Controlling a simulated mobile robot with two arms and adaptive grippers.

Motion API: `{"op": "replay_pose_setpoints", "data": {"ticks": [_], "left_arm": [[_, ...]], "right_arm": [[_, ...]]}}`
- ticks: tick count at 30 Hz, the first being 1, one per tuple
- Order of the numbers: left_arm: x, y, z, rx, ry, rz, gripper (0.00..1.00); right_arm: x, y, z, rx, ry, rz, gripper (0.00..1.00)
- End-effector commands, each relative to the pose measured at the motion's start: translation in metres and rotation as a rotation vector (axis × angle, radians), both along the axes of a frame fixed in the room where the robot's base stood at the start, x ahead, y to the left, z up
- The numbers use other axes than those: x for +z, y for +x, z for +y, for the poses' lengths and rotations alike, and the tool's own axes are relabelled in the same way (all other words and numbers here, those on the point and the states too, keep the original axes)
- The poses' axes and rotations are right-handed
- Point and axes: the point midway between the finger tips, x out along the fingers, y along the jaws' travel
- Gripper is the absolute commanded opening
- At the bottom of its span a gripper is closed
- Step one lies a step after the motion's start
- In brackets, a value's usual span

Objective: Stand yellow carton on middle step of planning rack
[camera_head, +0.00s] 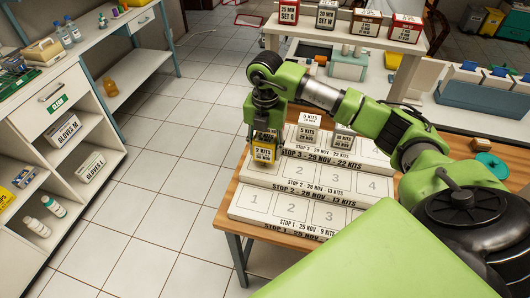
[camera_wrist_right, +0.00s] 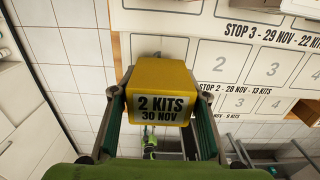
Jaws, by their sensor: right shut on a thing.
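The yellow carton (camera_head: 264,153), labelled "2 KITS 30 NOV" in the right wrist view (camera_wrist_right: 160,90), is gripped upright. My right gripper (camera_head: 264,136) is shut on it, with one finger on each side. The planning rack (camera_head: 272,207) is a white three-step stand with numbered slots. In the head view the carton overlaps the left end of the top step and hides part of it; the gap below it is hard to judge. The middle step (camera_head: 299,171), marked "STOP 2", shows no carton. My left gripper is not in view.
Grey cartons (camera_head: 307,133) stand on the top step, right of my gripper. A raised shelf (camera_head: 345,38) behind carries several boxes. A green disc (camera_head: 491,164) lies at the table's right. A white cabinet (camera_head: 60,125) stands left across open floor.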

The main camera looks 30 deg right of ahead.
Motion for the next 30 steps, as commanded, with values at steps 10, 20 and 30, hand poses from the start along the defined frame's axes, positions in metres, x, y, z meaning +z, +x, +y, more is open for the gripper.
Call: {"op": "replay_pose_setpoints", "data": {"ticks": [10,20,30], "left_arm": [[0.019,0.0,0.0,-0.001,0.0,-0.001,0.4],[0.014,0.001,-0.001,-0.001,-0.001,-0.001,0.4],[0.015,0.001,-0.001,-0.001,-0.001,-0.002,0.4]], "right_arm": [[-0.036,0.004,-0.001,0.0,-0.001,0.002,0.2],[-0.041,0.004,-0.001,0.0,-0.001,0.001,0.2],[-0.04,0.004,-0.001,0.0,-0.001,0.002,0.59]]}}
